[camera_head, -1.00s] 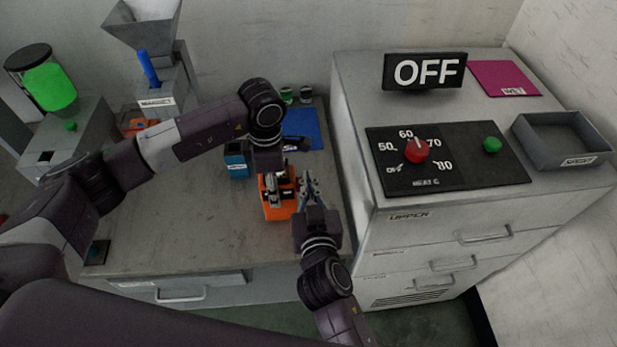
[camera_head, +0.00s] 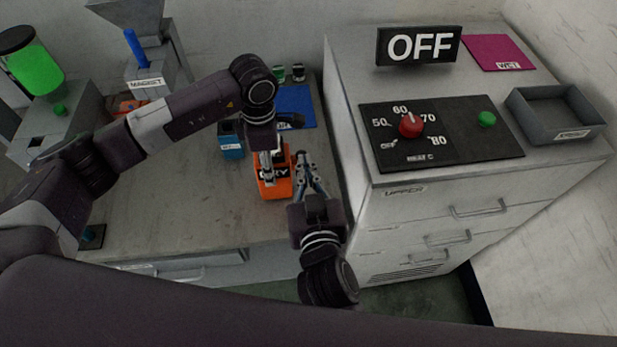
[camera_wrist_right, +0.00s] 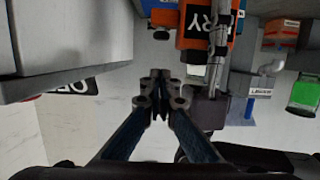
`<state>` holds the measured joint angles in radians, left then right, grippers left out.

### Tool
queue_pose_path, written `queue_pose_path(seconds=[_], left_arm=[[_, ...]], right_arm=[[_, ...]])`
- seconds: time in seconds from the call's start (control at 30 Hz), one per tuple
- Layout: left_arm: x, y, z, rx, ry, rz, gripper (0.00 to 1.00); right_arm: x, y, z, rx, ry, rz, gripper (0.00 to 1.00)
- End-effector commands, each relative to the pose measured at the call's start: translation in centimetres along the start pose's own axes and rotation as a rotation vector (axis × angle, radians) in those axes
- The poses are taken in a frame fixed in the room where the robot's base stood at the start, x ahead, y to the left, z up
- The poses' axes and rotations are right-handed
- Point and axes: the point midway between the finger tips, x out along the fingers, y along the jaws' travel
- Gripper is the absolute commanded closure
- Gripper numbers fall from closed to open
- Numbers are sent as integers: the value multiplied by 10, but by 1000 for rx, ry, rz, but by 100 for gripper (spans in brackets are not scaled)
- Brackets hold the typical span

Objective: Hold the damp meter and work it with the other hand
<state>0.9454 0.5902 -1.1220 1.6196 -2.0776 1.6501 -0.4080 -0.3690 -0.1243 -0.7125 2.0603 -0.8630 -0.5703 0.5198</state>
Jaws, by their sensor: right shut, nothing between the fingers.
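The damp meter (camera_head: 274,187) is an orange box with a dark display reading "DRY", in the middle of the bench in the head view. It also shows at the top of the right wrist view (camera_wrist_right: 188,42). My left gripper (camera_head: 268,172) points down at the meter, its fingers overlapping the display. The meter and my left arm hide part of those fingers, so its grip is unclear. My right gripper (camera_head: 306,160) is shut and empty, just right of the meter; its fingertips meet in the right wrist view (camera_wrist_right: 160,78).
A blue box (camera_head: 232,148) stands close left of the meter, and a blue mat (camera_head: 296,103) lies behind it. The grey cabinet (camera_head: 350,150) with an "OFF" sign (camera_head: 418,46) and a red-knob panel (camera_head: 455,145) rises at right.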

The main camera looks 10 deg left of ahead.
Motion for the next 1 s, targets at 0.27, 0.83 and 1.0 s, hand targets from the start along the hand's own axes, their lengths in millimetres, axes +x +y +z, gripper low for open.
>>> queue_pose_path(seconds=[0.27,0.83,1.0], left_arm=[[1,-1,-1,0,4,-3,80],[2,-1,-2,0,6,-4,80],[2,-1,-2,0,5,-4,41]], right_arm=[[-36,0,-1,1,2,0,100],[-45,0,-3,0,5,0,100],[-45,0,-3,0,5,0,100]])
